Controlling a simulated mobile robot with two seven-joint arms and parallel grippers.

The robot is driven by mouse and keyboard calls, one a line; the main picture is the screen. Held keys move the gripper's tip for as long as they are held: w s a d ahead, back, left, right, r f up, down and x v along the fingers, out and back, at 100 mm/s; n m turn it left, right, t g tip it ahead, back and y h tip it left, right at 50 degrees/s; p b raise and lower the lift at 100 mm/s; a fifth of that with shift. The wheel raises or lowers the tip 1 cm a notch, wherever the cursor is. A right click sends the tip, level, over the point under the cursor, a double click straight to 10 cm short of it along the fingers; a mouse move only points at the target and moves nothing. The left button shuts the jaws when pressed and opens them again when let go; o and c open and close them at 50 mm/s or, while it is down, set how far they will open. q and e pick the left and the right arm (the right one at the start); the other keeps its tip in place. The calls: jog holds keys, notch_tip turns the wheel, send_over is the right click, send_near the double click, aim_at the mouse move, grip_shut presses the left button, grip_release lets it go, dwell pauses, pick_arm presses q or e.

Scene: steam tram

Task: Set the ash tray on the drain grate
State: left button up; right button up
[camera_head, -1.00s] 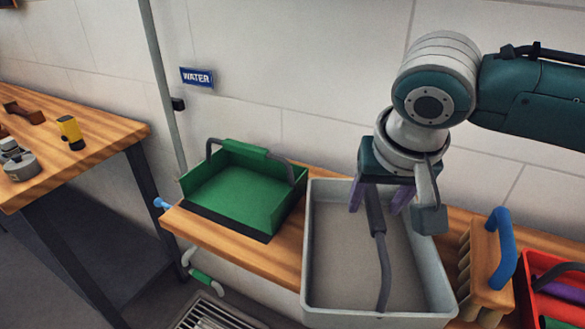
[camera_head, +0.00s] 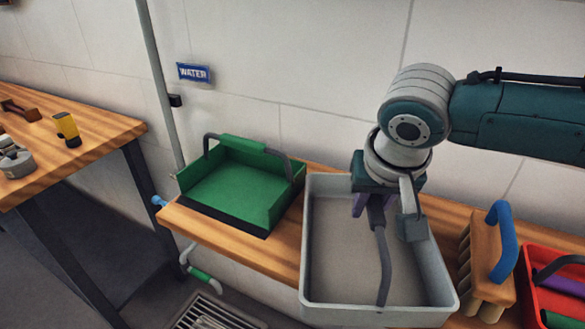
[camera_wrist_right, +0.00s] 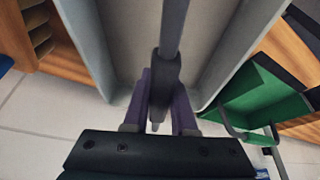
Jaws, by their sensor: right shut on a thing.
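A deep grey open tray (camera_head: 318,285), which I take to be the ash tray, stands on a wooden bench against the wall. A dark bar handle (camera_head: 384,262) runs over it from front to back. My right gripper (camera_head: 375,208) is shut on the handle's thick grip, above the tray. In the right wrist view the purple fingers (camera_wrist_right: 160,112) close on both sides of this grip, with the grey tray (camera_wrist_right: 212,60) below. The tray looks level on the bench. The drain grate (camera_head: 215,315) lies on the floor at the lower middle, partly cut off. My left gripper is not in view.
A green scoop-like tray (camera_head: 240,196) with a handle stands left of the grey tray. A brush with a blue handle (camera_head: 503,240) and a red crate (camera_head: 535,300) stand right. A wooden table (camera_head: 95,130) with small items is at left. A pipe with a green-handled valve (camera_head: 201,274) hangs near the grate.

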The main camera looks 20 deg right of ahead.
grip_shut()
dwell(0.6)
jog(key=shift+r, duration=0.1)
dwell(0.3)
